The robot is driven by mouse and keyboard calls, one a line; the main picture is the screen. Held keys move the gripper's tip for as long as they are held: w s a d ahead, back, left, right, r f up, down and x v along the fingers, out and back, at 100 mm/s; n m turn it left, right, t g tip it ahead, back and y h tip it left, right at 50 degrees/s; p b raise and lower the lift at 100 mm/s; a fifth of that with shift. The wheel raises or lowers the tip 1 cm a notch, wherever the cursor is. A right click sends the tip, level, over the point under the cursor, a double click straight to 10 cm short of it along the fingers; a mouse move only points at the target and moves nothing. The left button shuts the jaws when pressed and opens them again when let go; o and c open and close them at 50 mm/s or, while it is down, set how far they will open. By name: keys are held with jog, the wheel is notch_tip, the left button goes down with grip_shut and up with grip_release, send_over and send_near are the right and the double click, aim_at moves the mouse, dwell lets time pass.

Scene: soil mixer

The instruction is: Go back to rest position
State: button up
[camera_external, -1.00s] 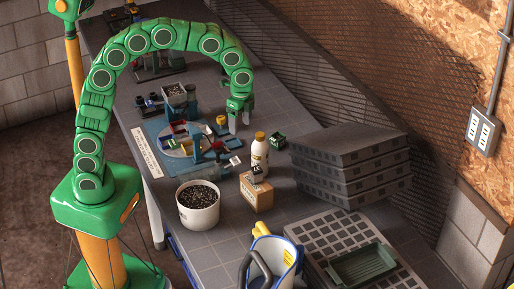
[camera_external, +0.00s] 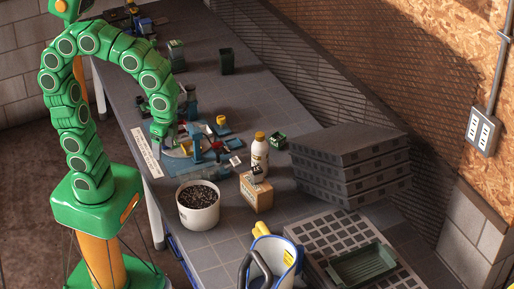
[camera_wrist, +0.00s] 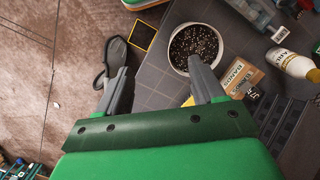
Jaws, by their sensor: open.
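My green arm arches over the left side of the bench (camera_external: 220,255). My gripper (camera_external: 166,146) points down over the blue mixing station (camera_external: 205,150), which it partly hides in the external view. In the wrist view my gripper's two grey fingers (camera_wrist: 157,68) stand apart with nothing between them. The white bucket of dark speckled soil (camera_external: 199,214) stands in front of the station, and it also shows beyond the fingers in the wrist view (camera_wrist: 170,57).
A white bottle (camera_external: 260,155) and a cardboard box (camera_external: 256,195) stand right of the bucket. Stacked grey trays (camera_external: 350,170) and a blue-and-white container (camera_external: 272,262) are nearer the front right. A dark green bin (camera_external: 227,62) stands on fairly clear bench at the back.

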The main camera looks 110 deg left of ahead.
jog(key=s+d+f+n, duration=0.1)
jog(key=s+d, duration=0.4)
jog(key=s, duration=0.7)
jog(key=shift+f, duration=0.7)
jog(key=shift+s, duration=0.1)
